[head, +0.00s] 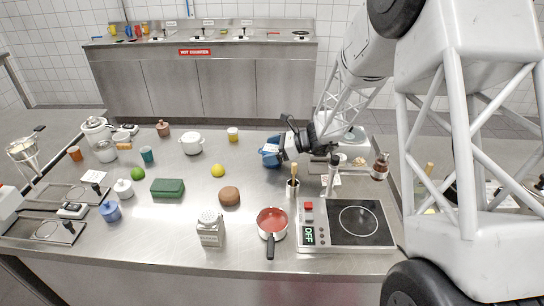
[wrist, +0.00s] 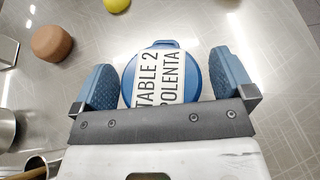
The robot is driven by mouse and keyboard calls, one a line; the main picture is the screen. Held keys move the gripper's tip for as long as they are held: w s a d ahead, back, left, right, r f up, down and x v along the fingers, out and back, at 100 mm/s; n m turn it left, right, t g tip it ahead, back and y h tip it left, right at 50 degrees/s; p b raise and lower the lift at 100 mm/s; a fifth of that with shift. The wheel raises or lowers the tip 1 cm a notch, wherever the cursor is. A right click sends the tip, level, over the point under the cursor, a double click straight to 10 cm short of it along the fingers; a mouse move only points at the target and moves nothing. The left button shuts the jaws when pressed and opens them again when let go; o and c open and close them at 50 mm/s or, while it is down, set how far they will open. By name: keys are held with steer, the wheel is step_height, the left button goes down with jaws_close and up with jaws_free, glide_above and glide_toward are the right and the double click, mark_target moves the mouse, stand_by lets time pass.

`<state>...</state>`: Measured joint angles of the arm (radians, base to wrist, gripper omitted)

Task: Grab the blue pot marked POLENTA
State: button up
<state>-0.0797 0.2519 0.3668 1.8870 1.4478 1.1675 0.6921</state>
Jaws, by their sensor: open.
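The blue pot marked POLENTA (wrist: 198,82) shows in the wrist view with a white label that reads TABLE 2 POLENTA. My gripper (wrist: 162,88) is open, with one blue finger on each side of the pot and a gap visible between each finger and the pot. The near part of the pot is hidden behind the gripper's dark bar. In the head view my gripper (head: 271,153) is at the back right of the steel table, where its blue fingers and the pot cannot be told apart clearly.
A brown round loaf (head: 229,196) and a lemon (head: 217,170) lie left of my gripper. A utensil holder (head: 293,187), a red-filled saucepan (head: 272,222) and a hotplate (head: 345,222) stand nearer the front. The table between is bare.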

mark_target(272, 148)
steer(key=c, duration=1.1)
steer(key=shift+r, duration=0.1)
steer(key=shift+r, duration=4.95)
